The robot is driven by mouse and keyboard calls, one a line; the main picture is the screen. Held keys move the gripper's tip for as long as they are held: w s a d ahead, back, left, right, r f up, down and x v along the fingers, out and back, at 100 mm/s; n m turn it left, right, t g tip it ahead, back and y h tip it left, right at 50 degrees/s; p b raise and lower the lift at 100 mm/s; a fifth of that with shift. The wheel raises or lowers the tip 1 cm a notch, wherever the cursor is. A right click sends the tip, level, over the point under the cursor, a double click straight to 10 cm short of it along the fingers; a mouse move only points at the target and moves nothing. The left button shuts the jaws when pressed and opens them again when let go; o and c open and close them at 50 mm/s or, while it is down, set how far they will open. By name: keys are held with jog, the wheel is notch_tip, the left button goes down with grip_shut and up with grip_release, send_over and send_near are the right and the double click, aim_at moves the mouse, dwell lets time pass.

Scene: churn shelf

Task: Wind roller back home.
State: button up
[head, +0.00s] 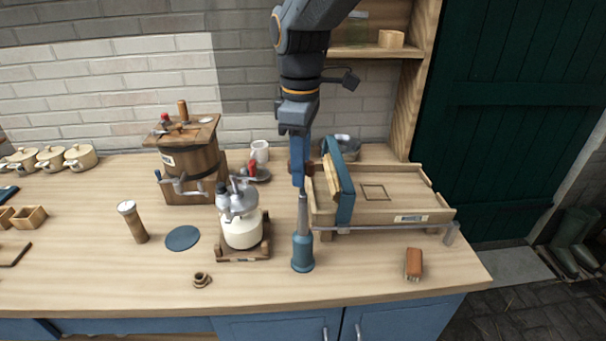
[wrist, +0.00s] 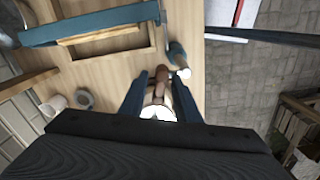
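The roller's teal cross-bar frame (head: 340,180) stands upright across the left end of the wooden tray (head: 385,215), and fills the upper left of the wrist view (wrist: 95,22). A rail runs along the tray's near side. My gripper (head: 303,186) points down just left of the frame, above the worktop. In the wrist view its two blue fingers (wrist: 157,92) stand on either side of a brown wooden handle (wrist: 160,78). Whether they touch it cannot be told. A brown part (head: 311,168) shows beside the fingers in the head view.
A blue-based piece with a grey spike (head: 302,250) stands directly below my gripper. Left of it are a separator with a cream jar (head: 242,230) and a wooden churn (head: 190,160). A brush (head: 413,264) lies front right. The tray's right part is clear.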

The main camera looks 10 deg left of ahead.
jog(key=o, duration=0.3)
jog(key=shift+r, duration=0.2)
jog(key=shift+r+p, duration=3)
jog(key=shift+r, duration=0.35)
jog(key=s+d+f+m+b, duration=0.2)
jog(key=d+f+m, duration=0.3)
jog(key=d, duration=0.4)
jog(key=s+d+f+m+t+b, duration=0.1)
jog(key=s+d+f+m, duration=0.3)
jog(key=d, duration=0.6)
jog(key=s+d+f+m+b, duration=0.3)
jog(key=d+f+m+b, duration=0.1)
jog(key=d+f+m, duration=0.4)
jog(key=shift+d+f, duration=0.65)
jog(key=shift+f, duration=0.3)
